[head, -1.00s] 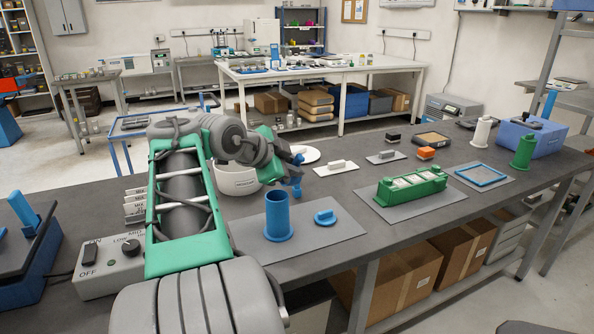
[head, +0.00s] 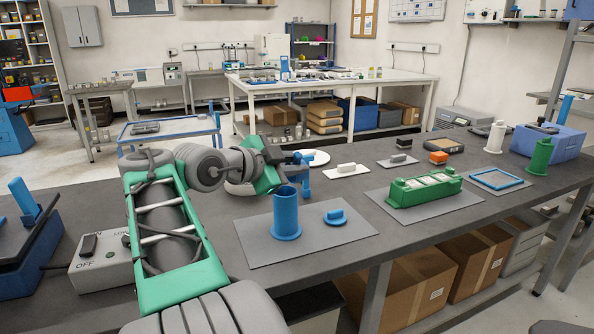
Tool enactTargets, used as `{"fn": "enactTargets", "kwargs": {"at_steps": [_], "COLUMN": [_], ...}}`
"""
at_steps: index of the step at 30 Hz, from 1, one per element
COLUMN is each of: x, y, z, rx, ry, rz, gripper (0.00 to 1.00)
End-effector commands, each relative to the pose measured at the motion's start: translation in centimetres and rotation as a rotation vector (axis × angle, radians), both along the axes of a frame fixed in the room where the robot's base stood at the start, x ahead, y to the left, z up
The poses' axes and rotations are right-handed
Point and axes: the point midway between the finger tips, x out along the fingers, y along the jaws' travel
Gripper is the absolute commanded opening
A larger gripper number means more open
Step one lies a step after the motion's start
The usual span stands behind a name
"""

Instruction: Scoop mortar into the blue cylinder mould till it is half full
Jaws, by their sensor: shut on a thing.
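The blue cylinder mould (head: 286,215) stands upright on a grey mat (head: 330,240) in the middle of the near bench. Its top faces up, but its inside cannot be seen. A small round blue lid with a grip (head: 335,217) lies to its right. My gripper (head: 303,172) is just behind and above the mould's rim in the picture, apart from it. It is shut on a scoop, which is mostly hidden and hard to make out. The white bowl (head: 238,189) is almost wholly hidden behind my arm. No mortar can be seen.
A green mould block (head: 424,190) on a mat stands to the right, with a blue frame (head: 496,180) beyond it. A grey control box (head: 100,262) is at the left. The bench's front right is clear.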

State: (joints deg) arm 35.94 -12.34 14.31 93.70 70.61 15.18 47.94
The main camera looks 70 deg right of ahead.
Motion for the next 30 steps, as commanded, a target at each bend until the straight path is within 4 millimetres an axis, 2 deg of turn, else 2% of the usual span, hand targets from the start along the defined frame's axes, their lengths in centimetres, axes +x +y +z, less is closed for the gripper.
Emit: {"fn": "enactTargets", "kwargs": {"at_steps": [30], "x": [1.0], "y": [1.5], "z": [-0.9], "rx": [-0.230], "ry": [0.150], "rz": [0.001], "gripper": [0.00]}}
